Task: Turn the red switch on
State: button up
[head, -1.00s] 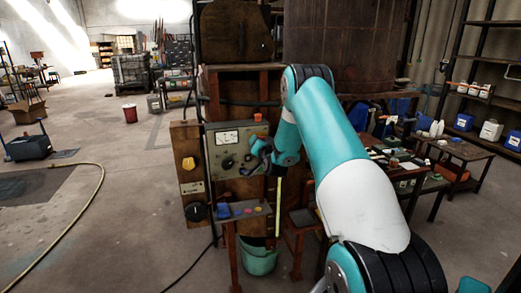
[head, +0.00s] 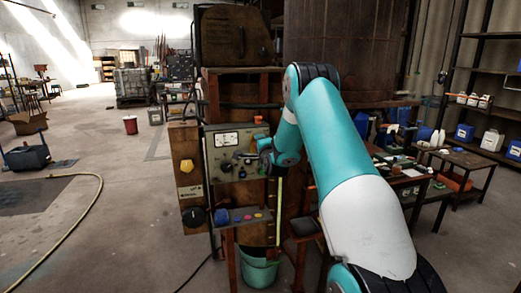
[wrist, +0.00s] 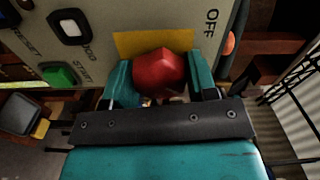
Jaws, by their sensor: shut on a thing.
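The red switch (wrist: 160,74) is a faceted red knob on a yellow plate (wrist: 128,43) on the grey control panel (wrist: 112,12). The word OFF is printed beside the plate. My gripper (wrist: 160,84) is shut on the red switch, with one teal finger on each side of it. In the head view my gripper (head: 264,152) is at the right part of the grey panel (head: 224,168), and the red switch is hidden there by my gripper and arm. I cannot tell how far the switch is turned.
A green START button (wrist: 60,75) and a dark rocker switch (wrist: 70,27) are on the same panel. An orange lamp (wrist: 229,41) is close by. A teal bucket (head: 259,270) is below. Open floor lies left.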

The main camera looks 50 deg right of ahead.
jog(key=shift+d+m, duration=0.1)
jog(key=shift+m, duration=0.8)
jog(key=o, duration=0.9)
jog(key=shift+s, duration=0.1)
jog(key=shift+b, duration=0.3)
jog(key=shift+s, duration=0.1)
jog(key=shift+b+v, duration=4.6)
jog(key=shift+v, duration=4.05)
